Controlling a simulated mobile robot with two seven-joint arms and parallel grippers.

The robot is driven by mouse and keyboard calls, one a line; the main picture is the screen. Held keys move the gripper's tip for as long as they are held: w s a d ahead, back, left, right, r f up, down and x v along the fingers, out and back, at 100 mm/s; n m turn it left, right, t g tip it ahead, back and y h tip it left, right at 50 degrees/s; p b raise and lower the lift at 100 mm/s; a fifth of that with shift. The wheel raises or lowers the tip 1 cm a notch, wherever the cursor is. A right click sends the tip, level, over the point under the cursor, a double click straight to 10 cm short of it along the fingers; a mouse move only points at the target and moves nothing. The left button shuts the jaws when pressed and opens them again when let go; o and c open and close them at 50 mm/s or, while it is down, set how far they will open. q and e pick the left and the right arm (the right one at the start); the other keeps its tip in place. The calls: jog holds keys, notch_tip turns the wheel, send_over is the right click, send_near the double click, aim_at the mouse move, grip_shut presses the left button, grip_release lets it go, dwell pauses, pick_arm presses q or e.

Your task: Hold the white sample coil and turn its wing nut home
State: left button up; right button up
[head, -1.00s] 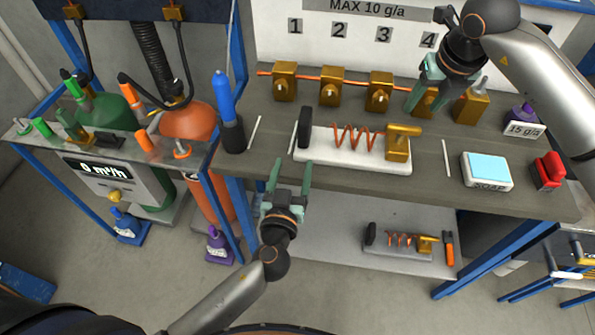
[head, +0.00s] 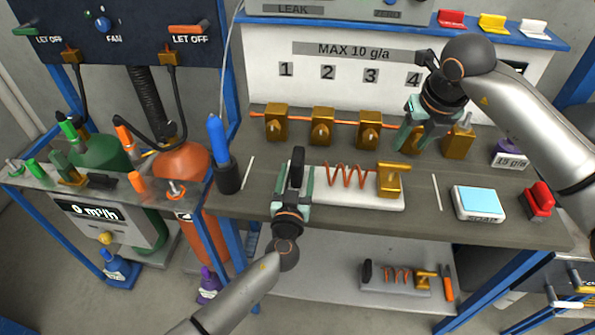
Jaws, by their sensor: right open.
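The white sample coil is a white base (head: 341,198) on the bench with a copper coil (head: 347,175), an upright black disc (head: 297,165) at its left end and a brass block (head: 390,180) at its right end. I cannot make out the wing nut clearly on it. My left gripper (head: 294,177) is at the left end of the base, its fingers apart on either side of the black disc; I cannot tell whether they touch it. My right gripper (head: 411,138) is open at the fourth brass block (head: 417,143) on the rear rail, partly hiding it.
Several brass blocks sit along the copper rail below the numbered panel (head: 350,75). A blue-tipped tool in a black holder (head: 228,178) stands left. A second coil (head: 396,277) rests on the lower shelf.

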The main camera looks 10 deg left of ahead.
pick_arm(q)
jog(key=shift+w, duration=0.55)
grip_shut()
dwell(0.5)
